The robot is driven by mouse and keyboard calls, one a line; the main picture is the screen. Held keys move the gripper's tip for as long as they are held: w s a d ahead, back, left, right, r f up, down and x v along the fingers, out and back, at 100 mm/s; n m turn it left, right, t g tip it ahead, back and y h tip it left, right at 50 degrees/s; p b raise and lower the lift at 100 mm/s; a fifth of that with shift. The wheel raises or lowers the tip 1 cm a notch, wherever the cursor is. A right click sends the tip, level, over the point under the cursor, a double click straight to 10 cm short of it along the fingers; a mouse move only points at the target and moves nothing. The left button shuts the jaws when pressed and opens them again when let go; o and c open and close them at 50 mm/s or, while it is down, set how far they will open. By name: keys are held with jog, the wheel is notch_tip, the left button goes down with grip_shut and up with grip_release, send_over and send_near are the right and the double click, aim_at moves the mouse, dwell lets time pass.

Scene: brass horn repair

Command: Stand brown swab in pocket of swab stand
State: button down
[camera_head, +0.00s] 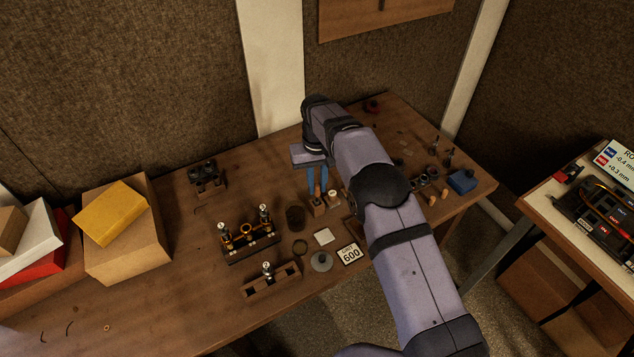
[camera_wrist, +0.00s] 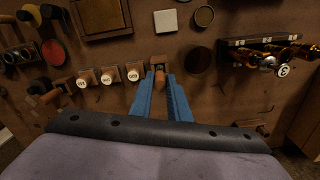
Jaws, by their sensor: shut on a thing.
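My gripper (camera_head: 317,188) is at the back middle of the table, its two blue fingers pointing down. In the wrist view its fingers (camera_wrist: 166,88) are closed on a small brown piece, the brown swab (camera_wrist: 159,78), mostly hidden between them. Just beyond the fingertips is a small wooden block (camera_head: 318,208), apparently part of the swab stand. A row of wooden pieces with round white labels (camera_wrist: 106,79) runs left from it in the wrist view. I cannot tell whether the swab's lower end is inside a pocket or above it.
A dark round jar (camera_head: 295,217) stands close by on the left. A blue block (camera_head: 461,181) is at the right.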

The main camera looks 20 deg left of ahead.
jog(key=shift+f, duration=0.55)
jog(key=c, duration=1.3)
grip_release()
jog(key=shift+r, duration=0.15)
jog(key=shift+r+p, duration=1.7)
jog(key=shift+r, duration=1.7)
